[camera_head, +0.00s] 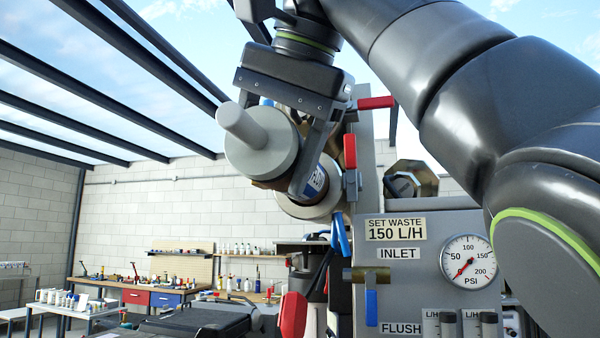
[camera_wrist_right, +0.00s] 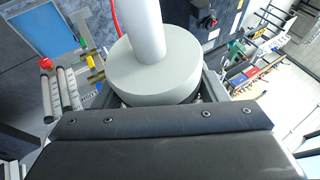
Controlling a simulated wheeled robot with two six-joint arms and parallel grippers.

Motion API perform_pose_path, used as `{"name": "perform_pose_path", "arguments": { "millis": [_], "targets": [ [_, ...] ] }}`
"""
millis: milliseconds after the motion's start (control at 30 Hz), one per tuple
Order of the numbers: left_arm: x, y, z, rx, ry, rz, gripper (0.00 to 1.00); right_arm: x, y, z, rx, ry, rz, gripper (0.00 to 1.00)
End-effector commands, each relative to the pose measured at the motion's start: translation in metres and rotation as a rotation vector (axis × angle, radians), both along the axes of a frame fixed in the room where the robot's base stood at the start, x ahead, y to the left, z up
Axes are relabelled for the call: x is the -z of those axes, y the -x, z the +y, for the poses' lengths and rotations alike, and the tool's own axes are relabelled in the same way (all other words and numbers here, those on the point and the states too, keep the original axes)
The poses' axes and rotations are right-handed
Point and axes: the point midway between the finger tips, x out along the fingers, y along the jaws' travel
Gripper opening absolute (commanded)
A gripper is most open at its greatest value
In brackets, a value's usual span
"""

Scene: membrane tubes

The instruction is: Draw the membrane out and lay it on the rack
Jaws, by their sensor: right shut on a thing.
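The membrane (camera_head: 262,150) is a pale grey cylinder with a wide round end and a narrower stub pointing toward the camera. A blue and white label shows behind that end, in front of the round mouth of its housing (camera_head: 325,205). My right gripper (camera_head: 275,155) is shut on the membrane near this end, with one finger on each side. In the right wrist view the membrane (camera_wrist_right: 155,70) lies between the fingers of my right gripper (camera_wrist_right: 158,92). I cannot tell how much of it is inside the housing. My left gripper is not in view. I cannot make out the rack.
A grey panel (camera_head: 400,280) with a pressure gauge (camera_head: 467,262) and flow meters stands right of the housing. Red-handled valves (camera_head: 350,151) and a blue-handled valve (camera_head: 371,305) stick out close by. A workbench (camera_head: 135,290) with tools is at the back left.

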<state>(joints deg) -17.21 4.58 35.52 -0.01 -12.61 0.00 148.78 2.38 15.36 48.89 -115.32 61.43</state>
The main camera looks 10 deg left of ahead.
Motion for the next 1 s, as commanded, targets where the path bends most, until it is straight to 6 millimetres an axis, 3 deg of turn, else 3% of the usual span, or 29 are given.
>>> {"name": "perform_pose_path", "arguments": {
  "millis": [33, 700, 1000],
  "targets": [
    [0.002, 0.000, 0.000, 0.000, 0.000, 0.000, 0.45, 0.006, 0.016, 0.018, -0.022, 0.028, -0.019, 0.25],
    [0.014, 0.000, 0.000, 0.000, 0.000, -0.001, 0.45, 0.005, 0.042, 0.019, -0.027, 0.027, -0.021, 0.24],
    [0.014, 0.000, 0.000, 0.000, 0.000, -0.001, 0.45, 0.004, 0.044, 0.020, -0.027, 0.027, -0.021, 0.24]
  ]
}}
